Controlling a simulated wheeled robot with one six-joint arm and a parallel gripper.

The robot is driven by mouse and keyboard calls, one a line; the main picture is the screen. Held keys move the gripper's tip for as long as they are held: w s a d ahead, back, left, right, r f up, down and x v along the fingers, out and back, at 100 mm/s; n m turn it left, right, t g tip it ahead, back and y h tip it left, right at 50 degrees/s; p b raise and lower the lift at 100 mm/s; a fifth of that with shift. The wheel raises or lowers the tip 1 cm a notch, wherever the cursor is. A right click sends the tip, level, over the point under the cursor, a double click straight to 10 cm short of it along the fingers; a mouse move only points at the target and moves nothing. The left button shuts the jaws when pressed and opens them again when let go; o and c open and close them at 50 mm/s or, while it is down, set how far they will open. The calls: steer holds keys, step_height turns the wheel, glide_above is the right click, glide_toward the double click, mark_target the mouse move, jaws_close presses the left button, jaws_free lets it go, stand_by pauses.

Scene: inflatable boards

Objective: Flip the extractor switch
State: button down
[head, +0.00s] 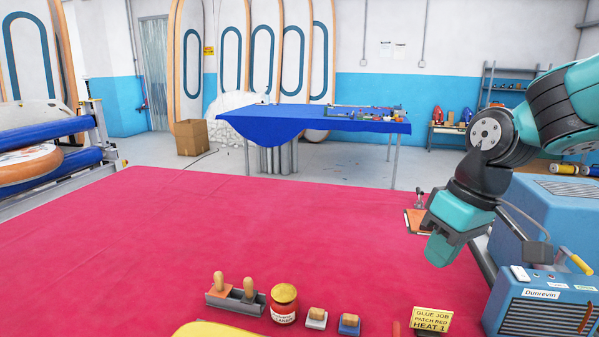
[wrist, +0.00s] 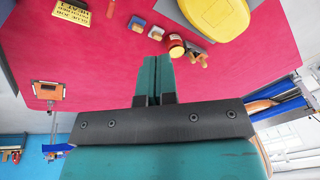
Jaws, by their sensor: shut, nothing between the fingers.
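The blue Dunrevin box (head: 545,310) stands at the lower right of the head view, with a vented front and a yellow handle. A small pale plate (head: 520,273) with a reddish mark sits on its upper edge; I cannot tell whether it is the extractor switch. No switch is clearly labelled as the extractor's. My gripper (head: 438,255) is left of the box, above the right side of the red table, and apart from the box. In the wrist view its two teal fingers (wrist: 157,62) are together, with nothing between them.
The red table (head: 220,220) is mostly bare. Along its front are a holder with wooden-handled tools (head: 235,295), a jar (head: 284,305), two small blocks (head: 317,318) and a yellow sign (head: 431,319). A larger blue machine (head: 550,215) stands at right. A blue-covered table (head: 300,122) is farther back.

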steer(key=s+a+f, duration=0.1)
steer(key=s+a, duration=0.2)
steer(key=s, duration=0.5)
steer(key=s+a+f+n+y+b, duration=0.1)
steer(key=s+a, duration=0.2)
steer(key=s, duration=0.5)
steer(key=shift+s+a+g+y, duration=0.15)
steer(key=shift+s+g+y, duration=0.15)
steer(key=shift+g, duration=0.1)
steer(key=w+d+r+m+t+h, duration=0.1)
steer(key=w+d+m, duration=0.1)
steer(key=w+d, duration=0.65)
steer(key=w+d+r+m+t+h, duration=0.1)
steer(key=w+d+m, duration=0.25)
steer(key=w, duration=0.95)
steer(key=w+d+f+m+h, duration=0.1)
steer(key=w+d, duration=0.2)
steer(key=d, duration=0.6)
steer(key=w+d+f+m+h, duration=0.1)
steer(key=w+d+m, duration=0.1)
steer(key=d, duration=0.7)
steer(key=w+d+f+m+t+h, duration=0.1)
steer(key=w+d, duration=0.4)
steer(key=d, duration=0.5)
steer(key=shift+f+p, duration=0.3)
steer(key=shift+f, duration=0.25)
steer(key=shift+m, duration=0.25)
